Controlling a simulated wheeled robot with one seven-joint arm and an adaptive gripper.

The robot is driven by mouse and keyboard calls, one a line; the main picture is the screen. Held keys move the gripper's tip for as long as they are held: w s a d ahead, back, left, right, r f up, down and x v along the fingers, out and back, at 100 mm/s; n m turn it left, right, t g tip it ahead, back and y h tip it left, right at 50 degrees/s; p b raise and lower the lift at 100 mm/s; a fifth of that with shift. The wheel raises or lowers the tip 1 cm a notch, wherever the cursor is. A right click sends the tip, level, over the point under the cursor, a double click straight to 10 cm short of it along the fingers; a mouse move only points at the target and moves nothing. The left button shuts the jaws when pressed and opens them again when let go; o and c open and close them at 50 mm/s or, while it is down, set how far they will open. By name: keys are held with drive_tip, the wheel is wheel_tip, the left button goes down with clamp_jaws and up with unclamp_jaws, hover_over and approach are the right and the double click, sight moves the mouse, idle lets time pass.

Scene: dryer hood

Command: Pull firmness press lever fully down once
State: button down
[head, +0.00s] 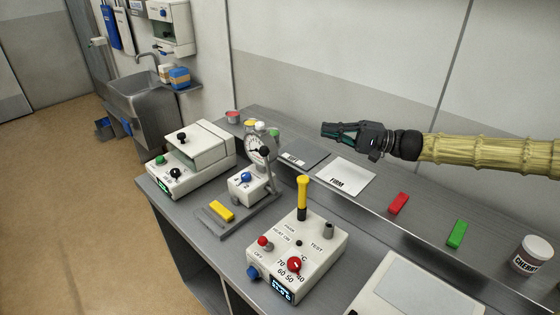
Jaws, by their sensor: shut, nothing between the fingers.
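The firmness press stands on the bench left of centre, with a grey base plate (207,232), a round dial gauge (252,146) and a white box with a blue knob (246,178). What looks like its lever, a dark arm with a black ball end (264,152), sticks up beside the gauge. A yellow block (222,211) lies on the front of the plate. My gripper (325,131) is shut and empty. It points left, to the right of the lever and apart from it, above the back of the bench.
A white control box (310,262) with a yellow-handled tool (302,198) stands in front right. A white instrument (190,160) stands left. A "FIRM" card (345,179), grey card (301,155), red block (398,203), green block (457,233) and labelled jar (533,256) lie along the back.

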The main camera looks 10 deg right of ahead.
wheel_tip(320, 180, down, 8)
drive_tip(key=b, duration=0.6)
drive_tip(key=shift+w, duration=0.2)
drive_tip(key=shift+a+r, duration=0.1)
drive_tip(key=shift+r, duration=0.05)
drive_tip(key=r+p, duration=0.2)
drive_tip(key=p, duration=0.2)
hover_over(268, 172)
drive_tip(key=w+d, duration=0.1)
drive_tip(key=d, duration=0.3)
drive_tip(key=shift+d+f, duration=0.1)
drive_tip(key=shift+d, duration=0.05)
